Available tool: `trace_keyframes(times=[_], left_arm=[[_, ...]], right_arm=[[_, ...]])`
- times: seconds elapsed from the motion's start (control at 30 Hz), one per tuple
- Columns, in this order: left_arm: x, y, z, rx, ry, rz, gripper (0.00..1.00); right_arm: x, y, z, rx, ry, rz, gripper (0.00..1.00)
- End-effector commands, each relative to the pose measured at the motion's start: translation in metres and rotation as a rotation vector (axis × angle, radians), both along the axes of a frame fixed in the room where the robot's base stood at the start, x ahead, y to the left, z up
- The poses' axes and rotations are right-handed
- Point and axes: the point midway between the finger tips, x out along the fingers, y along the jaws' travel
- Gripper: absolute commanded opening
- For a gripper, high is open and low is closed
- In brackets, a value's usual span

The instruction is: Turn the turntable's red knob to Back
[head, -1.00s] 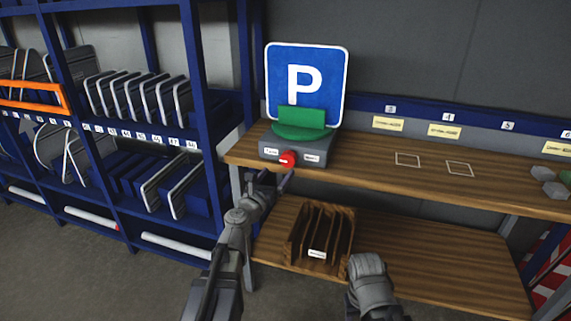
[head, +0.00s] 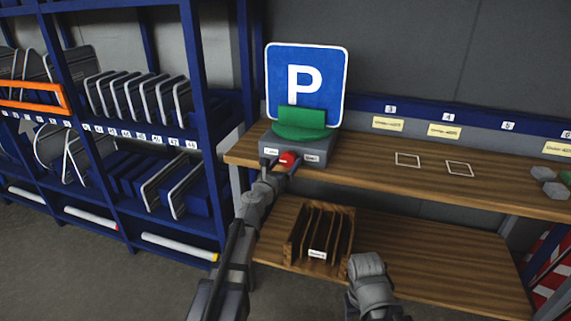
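The turntable (head: 318,147) is a grey box on the upper wooden shelf, with small white labels on its front. A green holder (head: 301,124) on it carries a blue square sign with a white P (head: 330,85), face toward me. The red knob (head: 287,157) is on the box's front. My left gripper (head: 281,164) is at the knob, its fingers apart on either side of it; whether they touch it I cannot tell. My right gripper (head: 366,264) is low in front of the lower shelf, and its fingers are not clearly seen.
A wooden slotted rack (head: 346,224) stands on the lower shelf. A blue rack (head: 208,120) with several sign plates is at left. The upper shelf (head: 400,178) has white outlined squares, and grey hexagonal pieces (head: 555,190) lie at its right end.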

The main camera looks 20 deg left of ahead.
Motion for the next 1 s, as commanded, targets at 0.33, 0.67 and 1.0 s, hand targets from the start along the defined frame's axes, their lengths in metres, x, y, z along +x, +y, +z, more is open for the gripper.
trace_keyframes(times=[0.33, 0.67, 1.0], left_arm=[[-0.0001, 0.0, 0.0, 0.0, 0.0, 0.0, 0.43], [-0.0001, -0.0001, 0.0, 0.0, 0.0, 0.0, 0.1], [-0.0002, 0.0, 0.0009, 0.091, -0.003, 0.0, 0.1]], right_arm=[[0.0, 0.0, 0.0, 0.0, 0.0, 0.0, 0.55], [0.0, 0.0, 0.0, 0.0, 0.0, 0.0, 0.55], [-0.0001, 0.0, 0.0026, 0.0, 0.0, 0.0, 0.55]])
